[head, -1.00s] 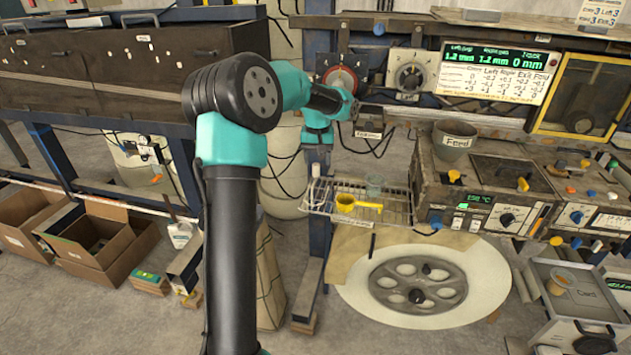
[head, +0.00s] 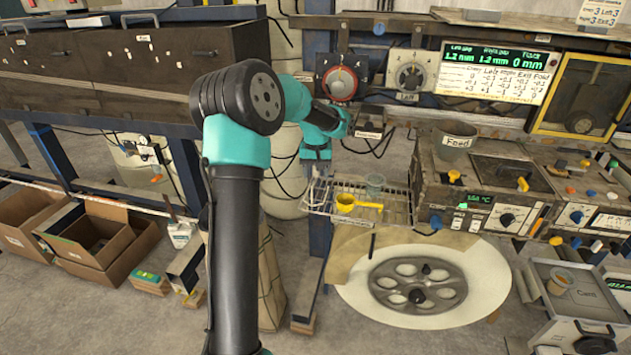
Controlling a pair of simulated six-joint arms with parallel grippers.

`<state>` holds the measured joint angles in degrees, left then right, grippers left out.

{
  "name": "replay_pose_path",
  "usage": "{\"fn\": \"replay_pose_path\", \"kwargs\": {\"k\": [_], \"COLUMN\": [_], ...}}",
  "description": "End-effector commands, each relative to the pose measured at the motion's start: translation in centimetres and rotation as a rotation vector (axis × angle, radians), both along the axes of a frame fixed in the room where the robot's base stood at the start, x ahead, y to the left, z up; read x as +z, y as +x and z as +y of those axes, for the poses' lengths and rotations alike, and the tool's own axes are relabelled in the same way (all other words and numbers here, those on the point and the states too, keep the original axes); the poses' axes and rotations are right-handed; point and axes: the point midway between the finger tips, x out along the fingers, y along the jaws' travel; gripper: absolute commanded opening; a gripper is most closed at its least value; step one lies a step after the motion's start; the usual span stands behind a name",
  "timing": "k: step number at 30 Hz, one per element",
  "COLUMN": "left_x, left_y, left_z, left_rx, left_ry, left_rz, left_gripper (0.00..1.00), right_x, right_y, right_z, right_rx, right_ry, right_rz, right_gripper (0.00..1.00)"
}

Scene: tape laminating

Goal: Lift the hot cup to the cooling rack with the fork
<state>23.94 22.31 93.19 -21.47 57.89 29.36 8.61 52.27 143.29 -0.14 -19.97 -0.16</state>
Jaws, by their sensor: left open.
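A wire rack (head: 318,208) sticks out below the middle of the bench. A yellow ladle-like scoop (head: 346,203) and a small clear grey cup (head: 375,184) are on it. My left gripper (head: 316,172) hangs pointing down by the rack's back left corner; it is open, and its fingertips are small and hard to make out. Another small cup with orange contents (head: 560,280) stands on the tray at the right. I cannot tell which cup is the hot one. No fork can be made out clearly. My right gripper is out of view.
A grey pot marked Feed (head: 456,142) stands on the heater unit (head: 430,185) right of the rack. A spoked wheel (head: 418,283) lies on a pale round plate below. Red and grey dials (head: 339,84) are on the panel behind my left wrist. Cardboard boxes (head: 100,240) are on the left floor.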

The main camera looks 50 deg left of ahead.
Motion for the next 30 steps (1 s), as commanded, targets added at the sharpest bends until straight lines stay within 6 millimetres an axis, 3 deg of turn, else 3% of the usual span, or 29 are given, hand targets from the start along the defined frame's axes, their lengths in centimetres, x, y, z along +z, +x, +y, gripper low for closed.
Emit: {"fn": "replay_pose_path", "kwargs": {"k": [7, 24, 30], "left_x": [0.03, 0.03, 0.05], "left_y": [0.01, 0.01, 0.02], "left_z": [-0.01, -0.01, -0.01], "left_rx": [0.000, 0.000, 0.000], "left_ry": [0.000, 0.000, 0.000], "left_rz": [0.000, 0.000, 0.000], "left_gripper": [0.54, 0.00, 0.00], "right_x": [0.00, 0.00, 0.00], "right_y": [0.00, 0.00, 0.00], "right_z": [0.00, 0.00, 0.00], "right_rx": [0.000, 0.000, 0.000], "right_ry": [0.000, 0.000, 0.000], "right_rz": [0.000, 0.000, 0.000], "right_gripper": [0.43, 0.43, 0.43]}}
